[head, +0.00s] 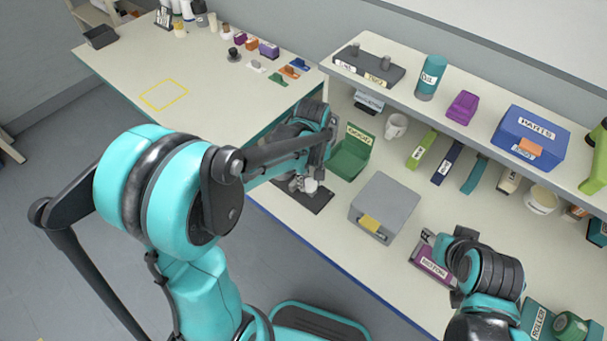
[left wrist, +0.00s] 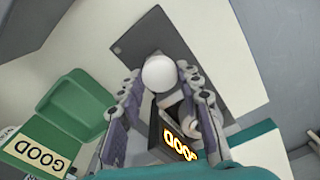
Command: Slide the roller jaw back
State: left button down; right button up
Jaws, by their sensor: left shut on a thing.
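My left gripper (head: 318,172) is over a dark plate (head: 312,198) near the table's front edge. In the left wrist view its fingers (left wrist: 160,85) are shut around a small piece with a round white end (left wrist: 158,73); I cannot tell for certain whether this is the roller jaw. A dark block with a lit orange display (left wrist: 175,142) is close below it, between the fingers. The dark plate (left wrist: 145,42) shows behind. My right gripper (head: 436,240) is by a purple labelled box (head: 432,265); its fingers are too small to judge.
A green GOOD bin (head: 350,160) stands just right of my left gripper, and it fills the left of the left wrist view (left wrist: 75,108). A grey box (head: 384,205) stands farther right. A teal ROLLER holder (head: 538,320) is at the lower right. The left table's middle is mostly clear.

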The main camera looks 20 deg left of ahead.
pick_arm(q)
jog(key=d, duration=0.1)
jog(key=s+d, duration=0.1)
jog(key=shift+d, duration=0.4)
jog(key=c, duration=1)
grip_release()
jog(key=shift+d, duration=0.1)
notch_tip(320, 180, up, 12)
jog(key=shift+s, duration=0.1)
